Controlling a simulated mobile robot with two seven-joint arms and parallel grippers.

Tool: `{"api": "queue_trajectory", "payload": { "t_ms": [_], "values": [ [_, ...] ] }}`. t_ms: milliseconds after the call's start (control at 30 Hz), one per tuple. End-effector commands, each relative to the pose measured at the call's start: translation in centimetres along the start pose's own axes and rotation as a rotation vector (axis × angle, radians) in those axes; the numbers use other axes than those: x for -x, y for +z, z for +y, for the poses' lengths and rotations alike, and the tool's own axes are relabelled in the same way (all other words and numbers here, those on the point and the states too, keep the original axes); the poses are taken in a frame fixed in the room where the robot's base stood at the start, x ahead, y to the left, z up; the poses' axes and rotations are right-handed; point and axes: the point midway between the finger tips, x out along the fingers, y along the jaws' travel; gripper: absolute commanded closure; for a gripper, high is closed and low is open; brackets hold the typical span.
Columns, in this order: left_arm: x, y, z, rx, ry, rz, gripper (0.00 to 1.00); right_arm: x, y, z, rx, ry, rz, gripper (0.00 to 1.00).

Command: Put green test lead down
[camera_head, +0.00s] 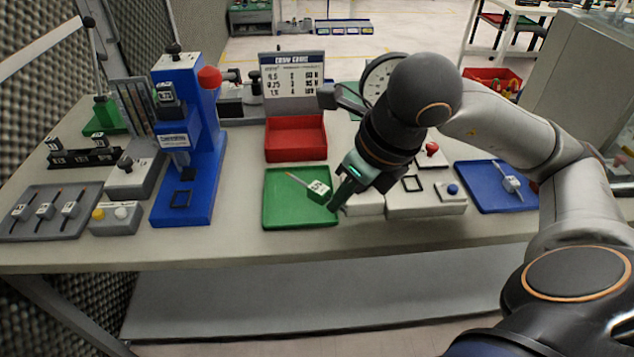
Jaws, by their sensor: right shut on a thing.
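The green test lead (319,191), a green block with a white label and a thin tip pointing up-left, is at the right part of the green tray (284,219). My right gripper (333,203) reaches down from the right, with its fingers shut on the lead's right side. The fingers hide part of the lead. I cannot tell whether the lead touches the tray floor or is just above it. My left gripper is not in view.
A red bin (296,138) stands behind the green tray, and a blue press (187,130) to its left. A blue tray (486,199) with a white-labelled piece lies at the right. A grey tray (45,226) with several pieces lies far left. White control boxes (425,201) sit beside my gripper.

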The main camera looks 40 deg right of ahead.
Motion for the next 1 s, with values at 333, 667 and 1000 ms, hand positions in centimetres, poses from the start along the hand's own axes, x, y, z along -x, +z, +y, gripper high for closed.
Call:
{"api": "queue_trajectory", "payload": {
  "t_ms": [333, 667, 1000],
  "values": [
    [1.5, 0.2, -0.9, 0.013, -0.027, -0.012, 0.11, -4.4, 3.6, -3.4, 0.006, -0.004, 0.001, 1.0],
    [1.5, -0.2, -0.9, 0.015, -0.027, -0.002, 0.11, -10.5, 5.3, -6.1, 0.01, -0.007, 0.0, 1.0],
    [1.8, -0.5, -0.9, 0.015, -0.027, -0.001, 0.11, -14.1, 4.9, -6.8, 0.012, -0.005, 0.003, 1.0]
  ]
}}
